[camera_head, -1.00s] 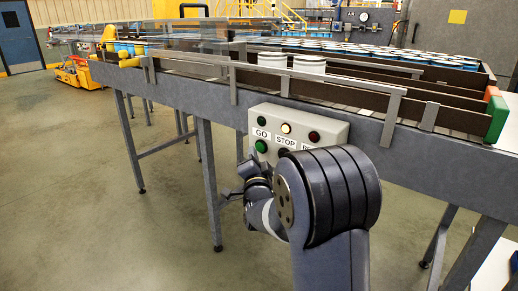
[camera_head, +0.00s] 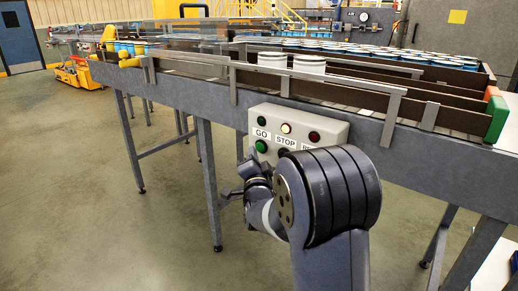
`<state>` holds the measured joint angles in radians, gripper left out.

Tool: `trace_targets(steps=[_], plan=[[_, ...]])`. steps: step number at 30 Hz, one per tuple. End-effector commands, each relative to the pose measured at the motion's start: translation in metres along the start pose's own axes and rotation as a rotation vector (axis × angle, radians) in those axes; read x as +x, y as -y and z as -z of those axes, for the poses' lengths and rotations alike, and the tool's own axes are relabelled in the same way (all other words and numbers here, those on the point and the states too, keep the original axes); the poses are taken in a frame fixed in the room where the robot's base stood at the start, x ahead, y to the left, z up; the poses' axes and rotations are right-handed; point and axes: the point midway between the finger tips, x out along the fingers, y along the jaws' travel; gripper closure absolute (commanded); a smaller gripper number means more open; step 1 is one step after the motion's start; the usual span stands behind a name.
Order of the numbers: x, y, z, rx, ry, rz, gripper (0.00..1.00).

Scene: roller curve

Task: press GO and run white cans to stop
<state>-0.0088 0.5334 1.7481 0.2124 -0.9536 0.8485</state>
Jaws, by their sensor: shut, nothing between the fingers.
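A grey control box (camera_head: 340,131) is mounted on the conveyor's front side. Its green GO button (camera_head: 261,146) shows clearly. The STOP button is mostly hidden behind my arm, and the third label is partly covered. The middle amber lamp (camera_head: 286,128) is lit; the green and red lamps look dark. A green end block (camera_head: 496,119) closes that lane at the right. My gripper (camera_head: 226,195) is shut and empty, below and left of the GO button, apart from it.
Many blue-and-white cans (camera_head: 380,52) fill the lanes behind. Metal guide rails (camera_head: 350,82) run along the conveyor. Conveyor legs (camera_head: 208,185) stand near my gripper. The floor at left is open.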

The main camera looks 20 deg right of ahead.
Motion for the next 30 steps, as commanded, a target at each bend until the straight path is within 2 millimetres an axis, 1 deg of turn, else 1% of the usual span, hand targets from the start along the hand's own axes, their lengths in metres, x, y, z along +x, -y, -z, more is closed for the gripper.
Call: trace_targets(steps=[12,30], plan=[[0.0049,-0.005,0.0037,0.0,-0.002,0.001,1.0],[0.0072,-0.0055,0.0052,0.0,0.0,0.0,1.0]])
